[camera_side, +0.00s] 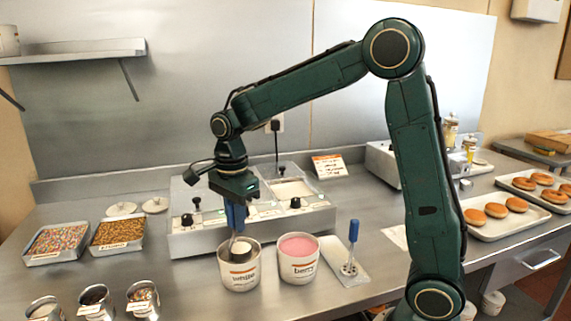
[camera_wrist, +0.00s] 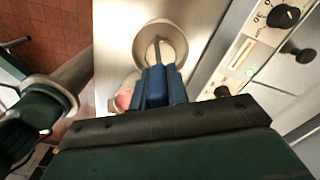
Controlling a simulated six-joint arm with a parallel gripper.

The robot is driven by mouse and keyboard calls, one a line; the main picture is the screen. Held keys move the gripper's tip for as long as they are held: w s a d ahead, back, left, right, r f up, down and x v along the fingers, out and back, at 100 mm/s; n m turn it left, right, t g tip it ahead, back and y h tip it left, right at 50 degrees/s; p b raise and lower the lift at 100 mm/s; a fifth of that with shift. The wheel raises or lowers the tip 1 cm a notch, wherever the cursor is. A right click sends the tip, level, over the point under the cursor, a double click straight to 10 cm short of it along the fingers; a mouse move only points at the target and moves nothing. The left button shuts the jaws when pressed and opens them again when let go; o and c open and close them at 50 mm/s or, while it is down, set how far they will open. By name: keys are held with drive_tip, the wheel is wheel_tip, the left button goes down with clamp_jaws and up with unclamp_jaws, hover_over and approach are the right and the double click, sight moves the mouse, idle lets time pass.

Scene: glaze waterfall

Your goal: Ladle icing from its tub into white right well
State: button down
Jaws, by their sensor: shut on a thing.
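My gripper (camera_side: 236,205) is shut on the blue handle of a ladle (camera_side: 236,218), which it holds upright over the white tub. The blue handle (camera_wrist: 157,84) also shows between my fingers in the wrist view. The ladle's lower end is down inside the white tub (camera_side: 240,273), which is labelled "white"; how deep its bowl sits in the icing is hidden. The tub's rim (camera_wrist: 137,50) shows in the wrist view. The glaze machine (camera_side: 250,222) with its wells stands behind the tubs; its right well (camera_side: 292,190) looks pale inside, and my arm partly hides the left one.
A berry tub (camera_side: 298,264) of pink icing stands right of the white tub. Sprinkle trays (camera_side: 60,241) and small cups (camera_side: 95,301) are at left. Doughnuts on trays (camera_side: 497,224) are at right.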

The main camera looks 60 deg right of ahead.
drive_tip(key=shift+r, duration=2.6)
drive_tip(key=w+d+r+m, duration=0.1)
drive_tip(key=w+d, duration=0.2)
drive_tip(key=d, duration=0.5)
drive_tip(key=w+d+r+m, duration=0.1)
drive_tip(key=w+d, duration=0.2)
drive_tip(key=d, duration=0.4)
drive_tip(key=s+d+m, duration=0.2)
drive_tip(key=d+m, duration=0.1)
drive_tip(key=d, duration=1.5)
drive_tip(key=shift+s+d+r, duration=0.35)
drive_tip(key=shift+s+d, duration=0.05)
drive_tip(key=shift+f, duration=1.5)
drive_tip(key=shift+s+a+r+t+h, duration=0.1)
drive_tip(key=shift+s+a+t+h, duration=0.9)
drive_tip(key=shift+t, duration=0.35)
drive_tip(key=shift+s+a+t+h, duration=0.75)
drive_tip(key=shift+s+t+h, duration=0.25)
drive_tip(key=shift+t+h, duration=0.3)
